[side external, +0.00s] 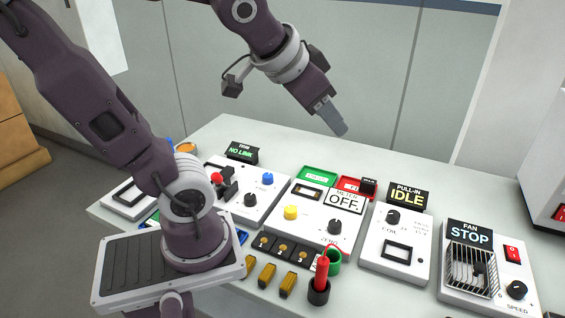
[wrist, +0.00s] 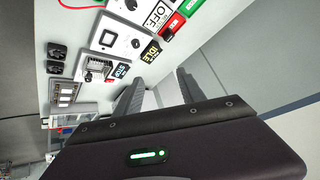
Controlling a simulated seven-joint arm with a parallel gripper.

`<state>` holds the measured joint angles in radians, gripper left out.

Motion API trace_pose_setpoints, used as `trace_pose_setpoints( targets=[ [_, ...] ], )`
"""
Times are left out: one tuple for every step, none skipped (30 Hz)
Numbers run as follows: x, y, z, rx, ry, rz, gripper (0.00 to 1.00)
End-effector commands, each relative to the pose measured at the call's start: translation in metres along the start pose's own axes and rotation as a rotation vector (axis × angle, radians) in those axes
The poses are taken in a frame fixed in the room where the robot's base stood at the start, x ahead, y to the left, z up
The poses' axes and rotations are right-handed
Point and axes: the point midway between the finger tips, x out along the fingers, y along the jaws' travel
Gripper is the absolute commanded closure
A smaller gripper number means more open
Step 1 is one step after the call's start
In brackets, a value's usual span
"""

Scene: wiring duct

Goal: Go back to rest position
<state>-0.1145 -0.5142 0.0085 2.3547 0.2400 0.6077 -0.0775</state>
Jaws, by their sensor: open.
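My gripper (side external: 332,117) is raised above the back part of the white table (side external: 405,160), apart from everything on it. In the wrist view its two fingers (wrist: 160,92) stand apart with nothing between them, so it is open and empty. In the side view the fingers overlap and point down to the right. The wrist view looks across the panels at a steep tilt.
Below stand a panel with an OFF sign (side external: 344,201), a panel with an IDLE sign (side external: 406,196) and a fan panel (side external: 469,233) with a STOP sign. A red-handled tool (side external: 321,272) stands upright in a dark holder near the front. Green (side external: 317,176) and red trays lie behind.

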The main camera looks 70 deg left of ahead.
Motion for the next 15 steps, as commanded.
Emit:
trace_pose_setpoints(
  targets=[
    [-0.016,0.019,0.032,-0.003,-0.05,0.062,0.53],
    [-0.024,0.029,0.05,-0.005,-0.085,0.098,0.53],
    [-0.033,0.04,0.069,-0.004,-0.124,0.139,0.53],
    [-0.038,0.046,0.081,-0.003,-0.147,0.165,0.53],
    [-0.042,0.051,0.09,-0.002,-0.165,0.184,0.53],
    [-0.045,0.055,0.098,0.0,-0.182,0.202,0.53],
    [-0.047,0.058,0.102,0.001,-0.191,0.211,0.53],
    [-0.048,0.059,0.104,0.002,-0.196,0.217,0.53],
    [-0.048,0.059,0.105,0.002,-0.199,0.219,0.53],
    [-0.048,0.059,0.105,0.001,-0.199,0.218,0.53],
    [-0.048,0.059,0.104,0.001,-0.199,0.218,0.53],
    [-0.048,0.059,0.104,0.0,-0.198,0.217,0.53],
    [-0.048,0.059,0.104,0.0,-0.198,0.216,0.53],
    [-0.048,0.059,0.104,0.0,-0.198,0.216,0.53],
    [-0.048,0.059,0.104,-0.001,-0.198,0.216,0.53]
  ],
)
